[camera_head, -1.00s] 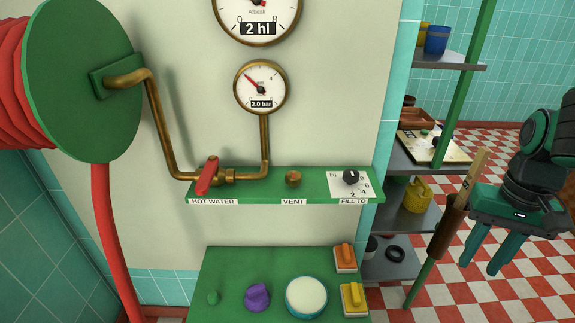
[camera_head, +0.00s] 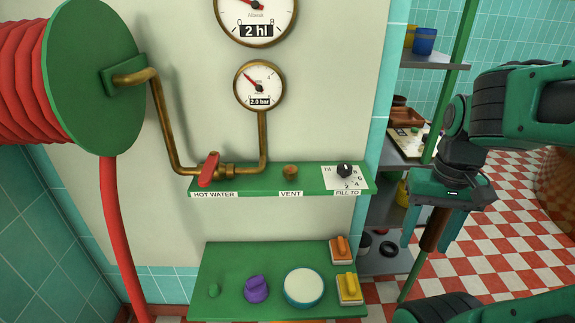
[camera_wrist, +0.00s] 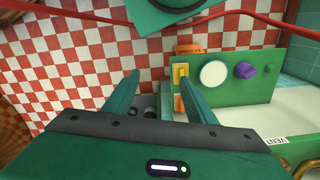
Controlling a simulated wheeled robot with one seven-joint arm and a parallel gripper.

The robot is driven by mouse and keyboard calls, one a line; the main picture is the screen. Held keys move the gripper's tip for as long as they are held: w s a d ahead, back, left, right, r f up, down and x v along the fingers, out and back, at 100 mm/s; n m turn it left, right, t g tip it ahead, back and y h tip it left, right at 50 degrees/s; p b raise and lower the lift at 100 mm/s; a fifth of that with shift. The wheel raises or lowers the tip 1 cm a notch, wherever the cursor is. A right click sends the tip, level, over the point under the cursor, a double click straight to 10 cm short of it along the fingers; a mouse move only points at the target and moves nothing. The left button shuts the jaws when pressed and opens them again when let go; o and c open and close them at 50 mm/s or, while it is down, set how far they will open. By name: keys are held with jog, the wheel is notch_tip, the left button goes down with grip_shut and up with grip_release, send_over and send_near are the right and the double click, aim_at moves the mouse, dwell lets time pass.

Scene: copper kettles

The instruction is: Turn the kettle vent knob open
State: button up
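The vent knob (camera_head: 290,171) is a small brass knob on the green shelf (camera_head: 262,181) on the wall, above the label VENT.
A red-handled hot water valve (camera_head: 209,169) and a black fill dial (camera_head: 344,171) flank the knob. Below is a green panel (camera_head: 225,275) with a purple knob (camera_head: 256,289) and switches. A shelf rack (camera_head: 385,262) stands behind my gripper. Space before the wall looks clear.

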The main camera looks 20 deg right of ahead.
jog(key=w+a+r, duration=0.2)
jog(key=w+r, duration=0.3)
jog(key=w, duration=0.4)
notch_tip(320, 180, up, 8)
send_over(291, 168)
notch_tip(291, 168, down, 10)
jog(key=shift+s+a+f, duration=0.1)
jog(key=shift+a+f, duration=0.05)
jog(key=c, duration=1)
